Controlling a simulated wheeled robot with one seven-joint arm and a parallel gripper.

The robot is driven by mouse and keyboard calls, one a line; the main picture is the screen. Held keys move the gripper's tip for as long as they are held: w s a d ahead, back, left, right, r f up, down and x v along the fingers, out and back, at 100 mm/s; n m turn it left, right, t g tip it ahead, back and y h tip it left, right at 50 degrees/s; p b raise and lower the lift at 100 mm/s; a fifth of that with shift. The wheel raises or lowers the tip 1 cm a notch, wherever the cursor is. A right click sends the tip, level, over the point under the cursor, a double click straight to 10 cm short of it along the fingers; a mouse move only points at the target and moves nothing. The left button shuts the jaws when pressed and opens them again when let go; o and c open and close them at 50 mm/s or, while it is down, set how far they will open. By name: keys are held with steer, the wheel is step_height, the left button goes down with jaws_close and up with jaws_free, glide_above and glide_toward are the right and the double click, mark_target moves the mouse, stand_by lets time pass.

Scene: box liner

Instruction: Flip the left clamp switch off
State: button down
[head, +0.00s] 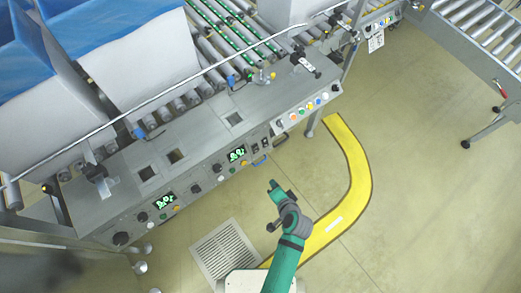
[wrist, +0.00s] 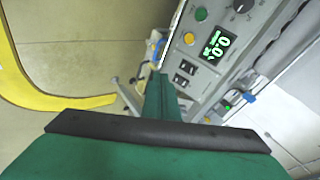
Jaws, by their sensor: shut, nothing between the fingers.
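The control panel (head: 210,172) runs along the machine's front. Two small black switches (head: 259,146) sit on it, right of the second green display (head: 237,154). The wrist view shows them larger, as two dark rockers in pale frames (wrist: 183,73). Their labels and on or off positions cannot be read, and I cannot tell which is the left clamp switch. My gripper (head: 274,186) is shut and empty, in front of and apart from the panel. In the wrist view, the shut green fingers (wrist: 160,88) point up beside the panel, left of the switches.
The panel also carries another green display (head: 165,201), knobs and coloured buttons (head: 308,107). A thin metal rail (head: 170,92) crosses above the machine top. Blue-lined white boxes (head: 110,50) stand behind. Open floor with a yellow curved strip (head: 357,170) lies at right.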

steer(key=w+d+r+m+y, duration=0.1)
steer(key=w+r+y, duration=0.2)
steer(key=w, duration=0.4)
steer(key=shift+w+d+r+g, duration=0.25)
steer(key=shift+r+g, duration=0.05)
steer(key=shift+g, duration=0.1)
glide_toward(256, 148)
step_height(256, 148, down, 3)
steer(key=w+a, duration=0.2)
steer(key=w, duration=0.1)
steer(key=shift+f, duration=0.25)
steer(key=shift+w+a+f, duration=0.1)
steer(key=shift+w+a, duration=0.1)
steer(key=shift+w, duration=0.2)
